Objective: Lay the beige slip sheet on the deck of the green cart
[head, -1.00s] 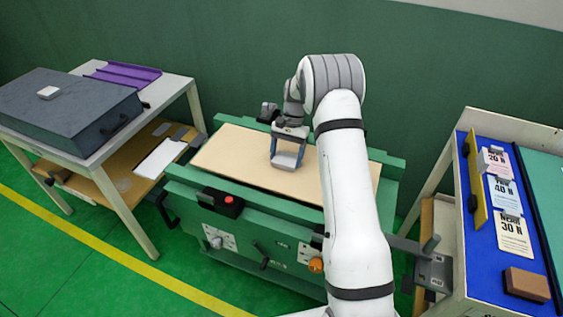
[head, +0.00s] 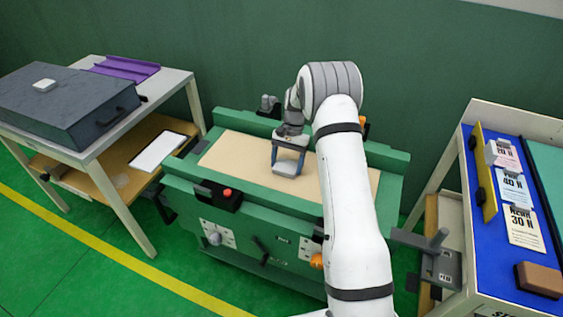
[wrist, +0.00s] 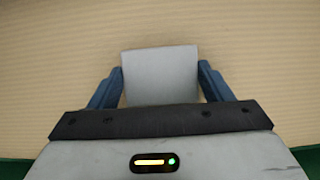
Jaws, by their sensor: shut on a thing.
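The beige slip sheet (head: 234,161) lies flat and level between the green side rails of the green cart (head: 270,208), over its deck. A thin gap under it cannot be ruled out. My gripper (head: 288,163) points down at the middle of the sheet. Its blue fingers are shut on a grey block (wrist: 160,76) that stands on the sheet and seems part of it. In the wrist view, the sheet (wrist: 60,60) fills nearly the whole background, with green at the lower corners. My arm hides part of the sheet's right half.
A table (head: 150,98) with a dark case (head: 62,100) and a purple tray (head: 125,70) stands at the left. At the right, a bench holds a blue mat (head: 490,240), cards and a brown block (head: 539,280).

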